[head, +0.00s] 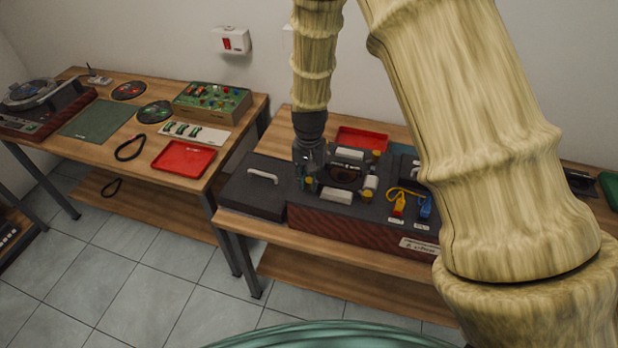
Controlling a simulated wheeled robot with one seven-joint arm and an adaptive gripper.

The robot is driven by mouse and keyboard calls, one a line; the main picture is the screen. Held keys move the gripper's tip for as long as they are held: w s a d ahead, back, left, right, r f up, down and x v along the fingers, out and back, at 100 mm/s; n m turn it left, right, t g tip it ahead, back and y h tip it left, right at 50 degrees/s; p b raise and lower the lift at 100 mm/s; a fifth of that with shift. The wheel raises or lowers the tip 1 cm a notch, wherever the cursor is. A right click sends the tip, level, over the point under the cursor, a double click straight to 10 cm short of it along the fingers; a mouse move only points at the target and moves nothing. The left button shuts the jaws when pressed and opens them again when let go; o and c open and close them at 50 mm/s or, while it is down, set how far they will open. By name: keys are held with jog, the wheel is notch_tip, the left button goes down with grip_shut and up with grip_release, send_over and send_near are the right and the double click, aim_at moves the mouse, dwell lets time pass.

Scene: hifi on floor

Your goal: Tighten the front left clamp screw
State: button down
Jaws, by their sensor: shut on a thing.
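The dark hi-fi unit with a reddish-brown front (345,226) sits on the right-hand table. On its top is a fixture with pale blocks (336,195) around a dark round opening. A small brass-yellow screw knob (309,182) shows at the fixture's left side, and another (366,197) at its front right. My gripper (308,181) points down at the left knob, which I take for the front left clamp screw. Its fingers are shut on that knob and partly hide it. The screw's thread and seating are too small to make out.
A dark lid with a pale handle (262,176) lies left of the unit. Yellow and blue looped tags (410,205) lie right of the fixture. A red tray (362,138) is behind. My arm hides the table's right part. The left table (100,150) holds several other parts.

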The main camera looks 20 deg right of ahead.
aim_at(309, 180)
jog(key=shift+m, duration=0.6)
jog(key=c, duration=1.3)
grip_release()
jog(key=shift+o, duration=0.2)
jog(key=shift+r, duration=0.1)
notch_tip(309, 180, up, 12)
